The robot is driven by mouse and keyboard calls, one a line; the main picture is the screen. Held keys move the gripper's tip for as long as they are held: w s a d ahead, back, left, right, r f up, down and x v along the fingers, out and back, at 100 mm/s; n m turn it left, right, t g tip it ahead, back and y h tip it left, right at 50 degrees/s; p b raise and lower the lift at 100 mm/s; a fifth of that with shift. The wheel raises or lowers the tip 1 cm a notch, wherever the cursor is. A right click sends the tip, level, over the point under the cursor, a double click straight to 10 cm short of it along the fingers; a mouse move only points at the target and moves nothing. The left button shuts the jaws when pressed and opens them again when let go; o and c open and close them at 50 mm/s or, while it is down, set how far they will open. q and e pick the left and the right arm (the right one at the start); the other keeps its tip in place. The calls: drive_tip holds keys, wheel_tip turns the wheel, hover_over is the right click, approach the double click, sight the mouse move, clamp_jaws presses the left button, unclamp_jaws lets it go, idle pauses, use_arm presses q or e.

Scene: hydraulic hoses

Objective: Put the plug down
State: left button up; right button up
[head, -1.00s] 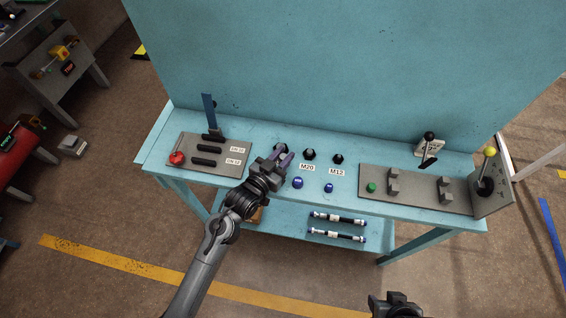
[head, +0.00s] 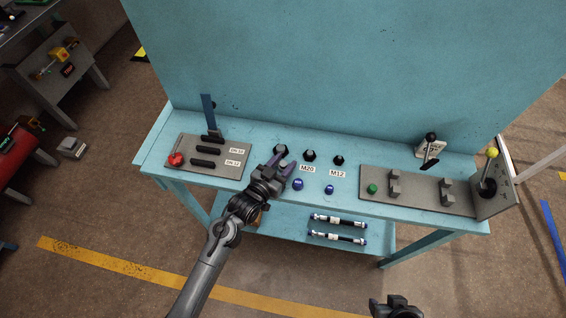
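A dark plug (head: 281,150) stands on the blue bench (head: 260,205), left of two similar dark plugs (head: 310,155) and (head: 339,160). Two blue caps or plugs (head: 298,184) and (head: 329,189) sit in front of these, around the M20 and M12 labels.
A grey plate with black slots (head: 218,146), a red knob (head: 176,158) and a blue upright lever (head: 209,115) are at the left. A grey fixture plate (head: 420,196) and a yellow-knobbed lever box (head: 490,185) are at the right. Two hoses (head: 338,238) lie on the lower shelf.

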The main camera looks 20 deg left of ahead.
use_arm(q)
drive_tip(key=shift+o, duration=0.5)
drive_tip(key=shift+r, duration=0.25)
drive_tip(key=s+a+g+y+p, duration=0.1)
drive_tip(key=s+a+g, duration=0.2)
drive_tip(key=s, duration=0.7)
drive_tip(key=s+a+f+g+y, duration=0.1)
drive_tip(key=s+a+g+y, duration=0.1)
drive_tip(key=s, duration=0.7)
drive_tip(key=shift+s+a+n+g+p, duration=0.4)
drive_tip(key=shift+a+g, duration=0.3)
drive_tip(key=shift+a, duration=0.45)
drive_tip(key=s+g, duration=0.2)
drive_tip(key=s, duration=0.2)
drive_tip(key=s+a+g+y, duration=0.1)
drive_tip(key=s, duration=0.3)
drive_tip(key=s+a+r+g, duration=0.1)
drive_tip(key=s+g, duration=0.1)
drive_tip(key=s, duration=0.1)
drive_tip(key=shift+s+a+n+g+y, duration=0.25)
drive_tip(key=shift+s+n+g+y, duration=0.05)
drive_tip(key=shift+s+n+y, duration=0.1)
drive_tip(key=shift+c, duration=0.8)
